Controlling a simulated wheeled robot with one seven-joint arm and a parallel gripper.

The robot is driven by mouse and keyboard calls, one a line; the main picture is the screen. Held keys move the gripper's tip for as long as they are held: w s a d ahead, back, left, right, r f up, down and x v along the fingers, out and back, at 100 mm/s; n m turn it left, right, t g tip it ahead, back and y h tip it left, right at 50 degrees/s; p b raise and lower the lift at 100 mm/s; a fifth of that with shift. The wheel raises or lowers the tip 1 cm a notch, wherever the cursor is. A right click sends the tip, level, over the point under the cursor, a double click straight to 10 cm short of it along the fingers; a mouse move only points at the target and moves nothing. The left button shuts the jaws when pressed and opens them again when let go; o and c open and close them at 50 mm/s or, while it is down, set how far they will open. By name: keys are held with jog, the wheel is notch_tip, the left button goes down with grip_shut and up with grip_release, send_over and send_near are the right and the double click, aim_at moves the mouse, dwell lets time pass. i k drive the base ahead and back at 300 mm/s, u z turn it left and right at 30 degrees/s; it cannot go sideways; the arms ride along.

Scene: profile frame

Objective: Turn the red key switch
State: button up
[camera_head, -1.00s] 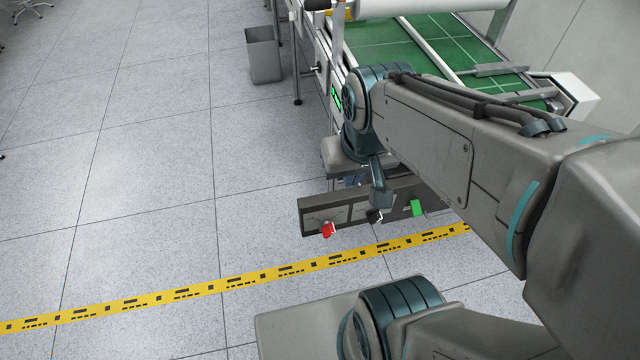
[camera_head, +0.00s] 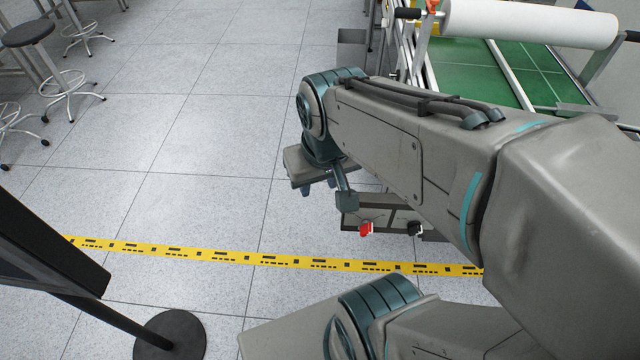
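The red key switch (camera_head: 366,229) sticks out from the front of a low grey panel (camera_head: 349,217) near the middle of the view. My gripper (camera_head: 317,187) hangs up and left of the red switch in the picture, apart from it. Its two small dark fingertips show under the grey hand with a gap between them, and nothing shows in the gap. A teal bracket on my wrist (camera_head: 347,199) overlaps the view just above the panel. My arm hides the panel's right part.
A black knob (camera_head: 414,228) sits right of the red switch. A conveyor with a green belt (camera_head: 484,77) and a white roller (camera_head: 530,24) stands behind. A dark post on a round base (camera_head: 170,336) is at lower left, with stools (camera_head: 28,34) farther back. The floor between is clear.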

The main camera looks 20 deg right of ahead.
aim_at(366, 229)
jog(key=u, duration=0.35)
jog(key=k, duration=0.9)
jog(key=z, duration=1.6)
